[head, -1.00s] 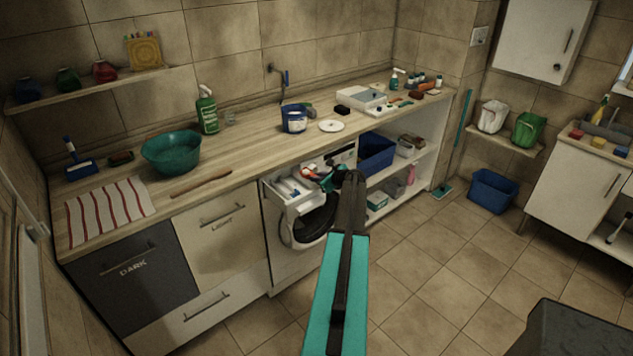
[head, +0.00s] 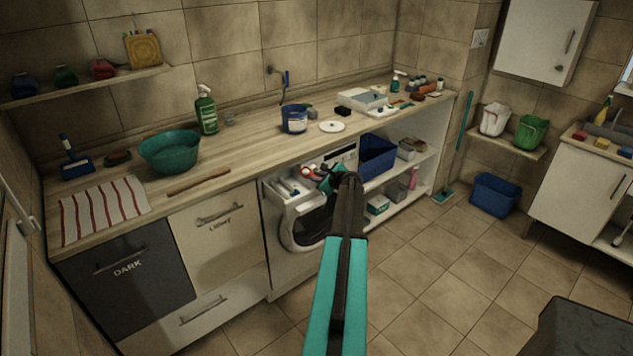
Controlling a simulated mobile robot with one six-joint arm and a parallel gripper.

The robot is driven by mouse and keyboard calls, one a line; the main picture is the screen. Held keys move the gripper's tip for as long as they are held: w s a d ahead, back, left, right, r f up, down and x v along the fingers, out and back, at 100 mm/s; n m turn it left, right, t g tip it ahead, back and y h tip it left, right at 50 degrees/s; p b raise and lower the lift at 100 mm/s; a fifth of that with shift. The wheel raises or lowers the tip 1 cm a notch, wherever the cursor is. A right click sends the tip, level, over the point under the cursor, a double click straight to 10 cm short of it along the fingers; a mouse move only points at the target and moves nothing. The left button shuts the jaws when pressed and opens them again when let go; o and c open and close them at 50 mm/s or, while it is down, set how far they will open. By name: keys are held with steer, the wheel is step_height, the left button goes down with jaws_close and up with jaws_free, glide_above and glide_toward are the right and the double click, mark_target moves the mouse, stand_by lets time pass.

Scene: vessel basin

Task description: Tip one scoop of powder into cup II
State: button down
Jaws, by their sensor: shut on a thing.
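My gripper (head: 322,178) is small and partly hidden behind my own arm. It is at the right side of the washing machine's pulled-out detergent drawer (head: 288,190), at about its height or a little above. It is shut on a small red and white thing (head: 308,170), which looks like the scoop. I cannot make out powder in it. The drawer's compartments are too small to read, so I cannot tell which is cup II. A blue and white tub (head: 294,118), likely the powder tub, stands on the worktop above. A white round lid (head: 332,126) lies beside it.
The washing machine (head: 305,229) stands under the worktop (head: 240,150), whose front edge is behind the drawer. A green basin (head: 170,152), green spray bottle (head: 206,109) and wooden stick (head: 198,181) are on top. Open shelves with a blue bin (head: 377,157) are to the right. The floor in front is clear.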

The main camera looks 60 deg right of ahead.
steer(key=shift+a+f+n+h+b, duration=0.15)
steer(key=shift+n+h+b, duration=0.6)
steer(key=shift+b, duration=2.1)
steer(key=shift+a+f+n+h+b, duration=0.25)
steer(key=shift+n+b, duration=0.8)
steer(key=shift+b, duration=1.75)
steer(key=shift+f+n+t+h+b, duration=0.1)
steer(key=shift+n+t+h+b, duration=0.5)
steer(key=shift+b, duration=2.4)
steer(key=shift+f+n+g+h+b, duration=0.15)
steer(key=shift+n+b, duration=0.9)
steer(key=shift+b, duration=2)
steer(key=shift+f+n+t+h+b, duration=0.1)
steer(key=shift+n+t+h+b, duration=0.5)
steer(key=shift+b, duration=2.4)
steer(key=shift+r+n+g+y, duration=0.2)
steer(key=shift+n+g+y, duration=0.05)
steer(key=shift+n+g, duration=0.1)
steer(key=shift+r+p, duration=0.2)
steer(key=shift+p, duration=0.65)
steer(key=shift+d+r+m+g+y+p, duration=0.1)
steer(key=shift+r+m+g+y+p, duration=0.35)
steer(key=shift+p, duration=2.15)
steer(key=shift+r+m+t+y+p, duration=0.1)
steer(key=shift+r+m+p, duration=0.65)
steer(key=shift+p, duration=1.85)
